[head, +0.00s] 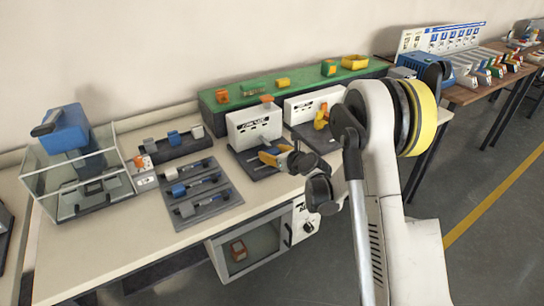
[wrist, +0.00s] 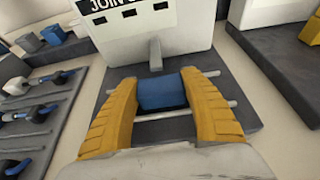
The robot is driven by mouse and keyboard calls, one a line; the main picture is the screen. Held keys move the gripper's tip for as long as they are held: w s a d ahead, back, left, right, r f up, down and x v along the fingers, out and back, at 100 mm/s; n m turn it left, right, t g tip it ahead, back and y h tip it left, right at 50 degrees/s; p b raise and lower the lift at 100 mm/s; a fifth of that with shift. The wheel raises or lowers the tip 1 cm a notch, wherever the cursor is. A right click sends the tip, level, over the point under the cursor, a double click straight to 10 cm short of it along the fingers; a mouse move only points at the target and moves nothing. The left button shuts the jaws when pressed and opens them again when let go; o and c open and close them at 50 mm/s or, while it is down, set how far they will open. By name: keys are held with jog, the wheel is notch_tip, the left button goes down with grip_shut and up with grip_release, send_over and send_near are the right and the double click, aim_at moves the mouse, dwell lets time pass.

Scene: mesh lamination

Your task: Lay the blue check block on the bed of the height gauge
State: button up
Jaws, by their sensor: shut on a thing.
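My gripper (wrist: 161,84) has ribbed yellow fingers shut on the blue check block (wrist: 162,97), one finger on each side. The block is over the dark bed (wrist: 120,77) in front of a white upright panel (wrist: 185,38) lettered "JOIN…", which I take to be the height gauge. A small grey post (wrist: 155,54) stands just beyond the block, and thin rods show on either side. I cannot tell whether the block touches the bed. In the head view my gripper (head: 273,156) is in front of the left white panel (head: 254,125); the held block is hidden there.
Left of the gauge, a dark rack (head: 205,200) holds several blue and grey tools. Behind it is a block holder (head: 175,150). A clear-walled box with a blue top (head: 68,128) stands farther left. A second white-panelled station (head: 315,102) is close on the right.

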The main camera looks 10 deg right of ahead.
jog(key=shift+r, duration=0.15)
jog(key=o, duration=1.2)
jog(key=shift+c, duration=0.2)
